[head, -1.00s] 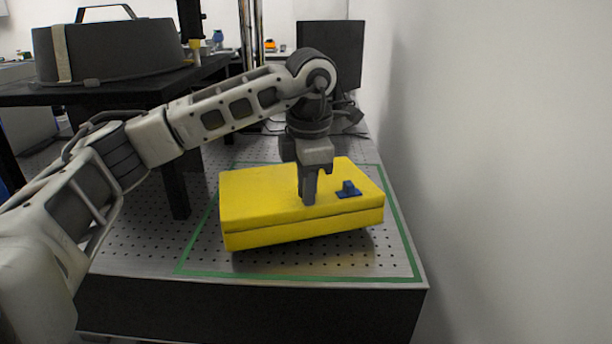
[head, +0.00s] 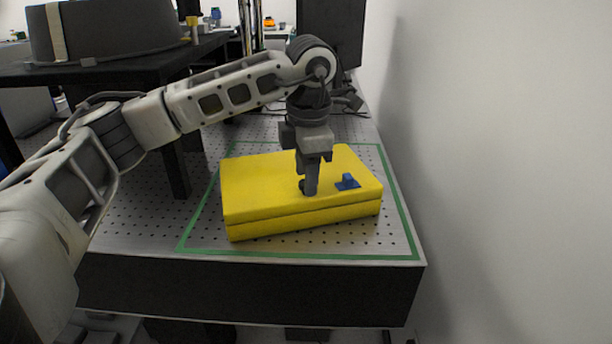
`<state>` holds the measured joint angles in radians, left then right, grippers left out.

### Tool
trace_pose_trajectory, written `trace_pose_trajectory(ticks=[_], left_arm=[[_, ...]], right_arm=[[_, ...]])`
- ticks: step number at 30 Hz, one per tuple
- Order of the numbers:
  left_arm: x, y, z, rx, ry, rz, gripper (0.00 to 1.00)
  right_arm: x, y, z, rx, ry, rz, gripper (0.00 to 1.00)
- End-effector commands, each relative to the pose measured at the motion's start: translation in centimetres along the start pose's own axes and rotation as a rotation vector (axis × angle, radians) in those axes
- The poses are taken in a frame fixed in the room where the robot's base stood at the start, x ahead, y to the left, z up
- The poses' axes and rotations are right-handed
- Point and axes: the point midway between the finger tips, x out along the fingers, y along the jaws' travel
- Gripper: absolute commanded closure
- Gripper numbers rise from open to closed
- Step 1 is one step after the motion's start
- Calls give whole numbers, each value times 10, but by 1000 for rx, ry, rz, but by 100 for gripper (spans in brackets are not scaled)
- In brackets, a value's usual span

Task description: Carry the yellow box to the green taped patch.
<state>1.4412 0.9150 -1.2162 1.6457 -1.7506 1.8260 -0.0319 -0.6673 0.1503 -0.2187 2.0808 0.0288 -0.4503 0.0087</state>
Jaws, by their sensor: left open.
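The yellow box (head: 262,191) lies at a slight angle inside the green taped patch (head: 298,256) on the perforated metal table. A small blue latch or handle piece (head: 347,182) sits on its top near the right end. My left gripper (head: 309,188) points down over the box top, left of the blue piece. Its fingers are open, with the tips at or just above the box's top surface; I cannot tell whether they touch. My right gripper is out of view.
A raised black platform (head: 110,72) with a large dark grey case (head: 115,30) stands at the back left. A dark monitor-like panel (head: 332,30) stands behind the box. A white wall (head: 500,150) closes off the right side.

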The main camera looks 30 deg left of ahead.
Motion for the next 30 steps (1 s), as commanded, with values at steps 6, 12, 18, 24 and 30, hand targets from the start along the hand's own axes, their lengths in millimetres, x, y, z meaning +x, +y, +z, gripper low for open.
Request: trace_pose_trajectory(ticks=[6, 12, 18, 24, 30], left_arm=[[-47, 0, 1, 1, -6, 3, 55], [-87, 0, 1, 0, -5, 3, 55], [-107, 0, 0, 1, -2, 2, 55], [-104, -4, 4, 12, -8, -15, 55], [-55, -72, 51, 139, -136, -257, 55]], right_arm=[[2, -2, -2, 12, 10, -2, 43], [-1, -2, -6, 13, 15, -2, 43], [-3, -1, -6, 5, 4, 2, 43], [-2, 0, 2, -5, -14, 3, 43], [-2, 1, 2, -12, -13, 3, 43]])
